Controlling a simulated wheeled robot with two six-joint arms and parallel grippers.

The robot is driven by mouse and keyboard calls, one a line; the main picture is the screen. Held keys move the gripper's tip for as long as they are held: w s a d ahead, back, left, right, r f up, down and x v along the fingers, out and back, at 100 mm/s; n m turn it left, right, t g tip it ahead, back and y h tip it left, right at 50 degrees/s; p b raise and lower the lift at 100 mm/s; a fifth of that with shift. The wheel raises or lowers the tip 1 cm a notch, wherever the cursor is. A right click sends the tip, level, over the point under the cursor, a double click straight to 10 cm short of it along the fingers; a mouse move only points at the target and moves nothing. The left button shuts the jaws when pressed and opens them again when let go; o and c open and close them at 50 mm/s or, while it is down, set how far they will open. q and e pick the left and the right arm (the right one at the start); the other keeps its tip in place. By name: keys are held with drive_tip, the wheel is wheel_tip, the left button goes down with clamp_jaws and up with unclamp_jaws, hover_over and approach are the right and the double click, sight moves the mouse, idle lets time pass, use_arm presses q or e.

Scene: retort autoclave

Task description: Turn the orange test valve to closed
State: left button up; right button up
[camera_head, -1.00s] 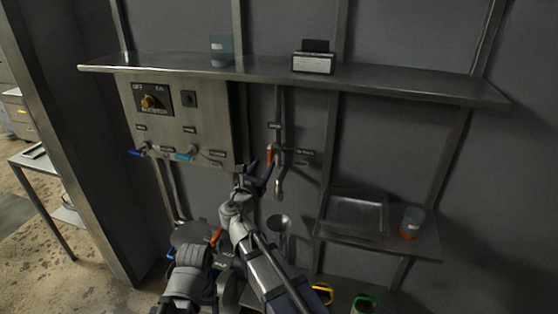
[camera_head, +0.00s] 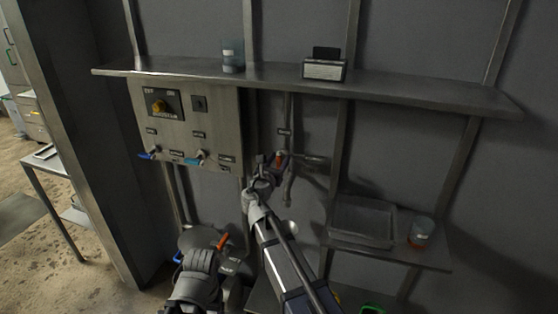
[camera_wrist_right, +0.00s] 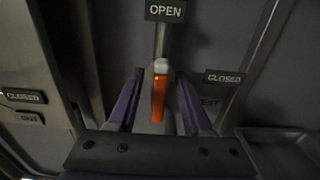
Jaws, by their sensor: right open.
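The orange test valve handle (camera_head: 279,159) is on the wall pipe right of the control panel. In the right wrist view the orange handle (camera_wrist_right: 159,97) stands upright, in line with the OPEN label (camera_wrist_right: 166,10) above it. The CLOSED label (camera_wrist_right: 224,78) is to its right. My right gripper (camera_head: 270,163) is at the valve. In the right wrist view its open fingers (camera_wrist_right: 160,100) stand on both sides of the handle, with a gap on each side. Part of the valve is hidden behind the gripper in the head view.
The control panel (camera_head: 222,120) with a knob and blue-handled valves is to the left. A steel shelf (camera_head: 420,93) runs above. At lower right, a tray (camera_head: 362,222) and a cup with orange contents (camera_head: 421,232) stand on a small shelf.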

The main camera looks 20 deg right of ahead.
drive_tip(key=shift+c, duration=0.2)
clamp_jaws()
drive_tip(key=shift+m, duration=0.4)
drive_tip(key=m, duration=0.4)
drive_tip(key=shift+s+d+f, duration=0.1)
drive_tip(key=shift+s+d, duration=0.05)
drive_tip(key=shift+d, duration=0.05)
drive_tip(key=m, duration=0.4)
drive_tip(key=shift+s+d+f+m, duration=0.1)
drive_tip(key=shift+d+f+m, duration=0.05)
drive_tip(key=shift+m, duration=0.15)
drive_tip(key=shift+s+d+f+m+b, duration=0.1)
drive_tip(key=shift+f+m+b, duration=0.1)
drive_tip(key=shift+m, duration=1.2)
drive_tip(key=shift+w+f+m+b, duration=0.1)
drive_tip(key=shift+m+b, duration=0.1)
drive_tip(key=shift+m, duration=1.2)
drive_tip(key=shift+s+d+f+m+b, duration=0.1)
drive_tip(key=shift+m+b, duration=0.1)
drive_tip(key=shift+m, duration=1.2)
